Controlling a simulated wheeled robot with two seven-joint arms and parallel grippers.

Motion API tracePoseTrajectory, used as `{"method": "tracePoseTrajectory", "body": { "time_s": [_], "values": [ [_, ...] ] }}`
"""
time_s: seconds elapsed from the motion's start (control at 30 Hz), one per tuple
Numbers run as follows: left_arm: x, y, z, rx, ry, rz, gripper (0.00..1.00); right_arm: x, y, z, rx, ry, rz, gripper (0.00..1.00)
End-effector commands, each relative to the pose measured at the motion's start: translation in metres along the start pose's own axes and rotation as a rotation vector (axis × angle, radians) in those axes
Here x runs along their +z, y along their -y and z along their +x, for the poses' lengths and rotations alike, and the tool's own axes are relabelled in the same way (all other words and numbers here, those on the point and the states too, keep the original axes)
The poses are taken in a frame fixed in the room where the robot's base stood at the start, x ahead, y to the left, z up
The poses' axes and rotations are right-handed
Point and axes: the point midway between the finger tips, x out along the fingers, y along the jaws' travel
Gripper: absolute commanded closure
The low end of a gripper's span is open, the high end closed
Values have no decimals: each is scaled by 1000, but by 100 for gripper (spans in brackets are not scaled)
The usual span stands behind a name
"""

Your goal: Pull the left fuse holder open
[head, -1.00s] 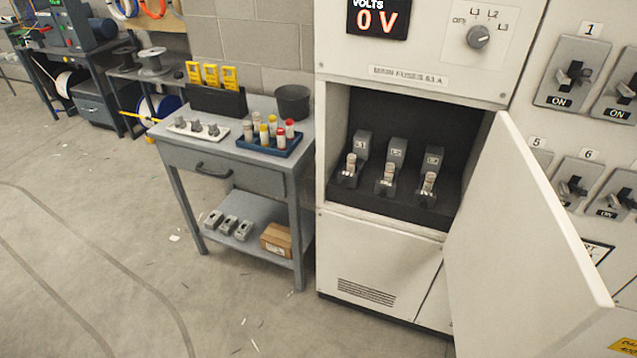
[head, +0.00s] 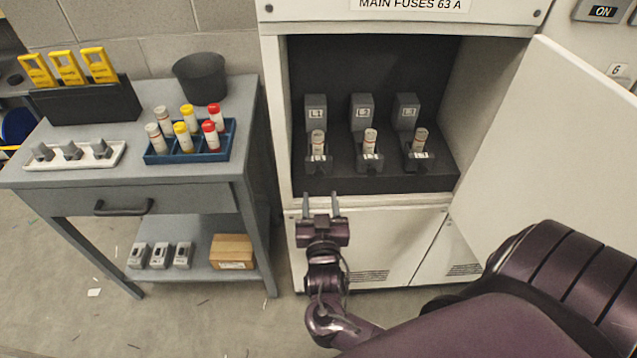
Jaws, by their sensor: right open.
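The left fuse holder (head: 316,112) is a dark grey block with a small pale label, at the left of a row of three in the open fuse compartment. A whitish fuse (head: 318,142) stands in its front part. The middle holder (head: 362,108) and right holder (head: 406,108) look alike, each with a fuse in front. My right gripper (head: 321,203) is open and empty, its two fingers pointing towards the compartment. It appears just in front of and below the left holder, apart from it. My left gripper is not in view.
The cabinet door (head: 560,140) stands open on the right. A grey side table (head: 120,185) at left carries a blue rack (head: 190,157) of several fuses, a dark bin (head: 200,80) and yellow devices (head: 68,67). A cardboard box (head: 232,251) lies on its lower shelf.

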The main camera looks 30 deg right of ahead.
Motion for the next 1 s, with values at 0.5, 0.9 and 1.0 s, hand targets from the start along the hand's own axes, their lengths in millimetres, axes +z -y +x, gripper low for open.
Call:
{"method": "tracePoseTrajectory", "body": {
  "time_s": [0.5,0.9,1.0],
  "values": [
    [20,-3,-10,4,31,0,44,0,0,68,-1,2,-2,53],
    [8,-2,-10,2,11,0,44,1,0,70,-1,4,-2,67],
    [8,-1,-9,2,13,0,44,1,0,70,-1,4,-2,80]
  ]
}}
